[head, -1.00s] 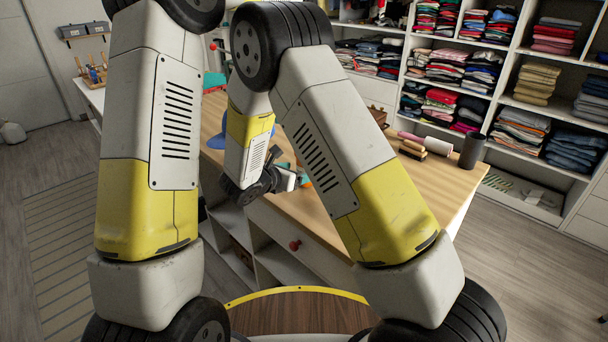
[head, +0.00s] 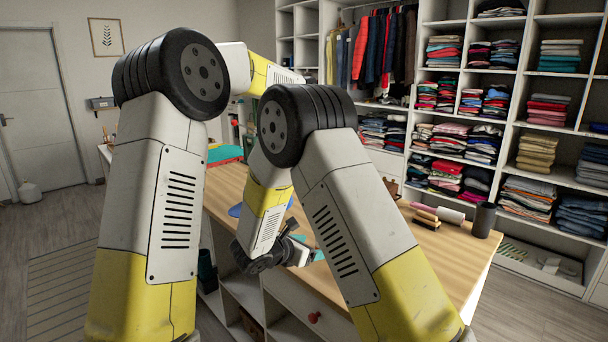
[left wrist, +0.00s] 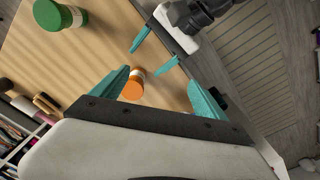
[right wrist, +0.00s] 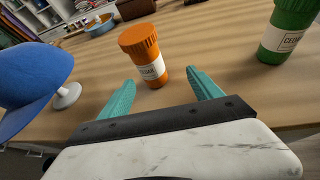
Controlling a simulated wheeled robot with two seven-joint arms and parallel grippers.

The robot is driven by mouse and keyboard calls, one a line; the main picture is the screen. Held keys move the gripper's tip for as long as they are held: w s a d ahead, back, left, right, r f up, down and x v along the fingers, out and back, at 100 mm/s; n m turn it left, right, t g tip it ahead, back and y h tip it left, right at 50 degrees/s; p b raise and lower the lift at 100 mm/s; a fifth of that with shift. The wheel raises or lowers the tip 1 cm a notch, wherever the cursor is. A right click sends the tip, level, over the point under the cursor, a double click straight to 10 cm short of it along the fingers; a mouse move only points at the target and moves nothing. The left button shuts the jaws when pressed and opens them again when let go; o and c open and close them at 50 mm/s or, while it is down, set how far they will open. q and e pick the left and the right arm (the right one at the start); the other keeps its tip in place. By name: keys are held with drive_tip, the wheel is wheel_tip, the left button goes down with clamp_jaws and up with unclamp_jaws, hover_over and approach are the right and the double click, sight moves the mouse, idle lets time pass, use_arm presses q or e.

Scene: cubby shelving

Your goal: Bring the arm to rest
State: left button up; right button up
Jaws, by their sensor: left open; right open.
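My right gripper (head: 308,254) is over the near edge of the wooden counter in the head view. In the right wrist view its teal fingers (right wrist: 159,77) are spread and empty. An orange bottle (right wrist: 142,50) with a white label stands upright on the counter beyond them, apart from the fingers. My left gripper's teal fingers (left wrist: 158,78) are spread and empty in the left wrist view. The orange bottle (left wrist: 132,88) shows between them, farther off, with my right gripper (left wrist: 155,58) nearby. In the head view my left fingers are hidden.
The wooden counter (head: 462,262) also holds a green bottle (right wrist: 288,28), a blue cap (right wrist: 30,75), a dark cylinder (head: 484,220) and brushes (head: 427,217). Cubby shelving (head: 512,128) with folded clothes stands behind. Open floor (head: 45,225) lies at the left.

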use_arm(q)
drive_tip(key=s+a+r+t+h, duration=0.1)
drive_tip(key=s+a+r, duration=0.25)
drive_tip(key=s, duration=0.25)
drive_tip(key=s+a+r+t, duration=0.2)
drive_tip(key=s+a+r, duration=0.1)
drive_tip(key=s+a, duration=0.3)
use_arm(e)
drive_tip(key=s+d+r+m+g+y, duration=0.2)
drive_tip(key=s+d+r+m+g, duration=0.5)
drive_tip(key=s+d+r+m, duration=0.6)
use_arm(q)
drive_tip(key=s+a+f+t, duration=0.1)
drive_tip(key=s+a+f, duration=0.1)
drive_tip(key=s, duration=0.6)
drive_tip(key=s+a+f+n+t+h, duration=0.1)
drive_tip(key=s+a+f+t, duration=0.1)
drive_tip(key=s, duration=0.6)
use_arm(e)
drive_tip(key=s+r+m+t+y, duration=0.1)
drive_tip(key=s+r+m+y, duration=0.2)
drive_tip(key=s+m, duration=0.4)
drive_tip(key=s+r+m+t+y, duration=0.2)
drive_tip(key=s+r+m+y, duration=0.2)
drive_tip(key=s+m, duration=0.3)
drive_tip(key=shift+s+a+y, duration=0.4)
drive_tip(key=shift+s+y, duration=0.2)
drive_tip(key=shift+s, duration=0.5)
use_arm(q)
drive_tip(key=shift+s+f, duration=0.1)
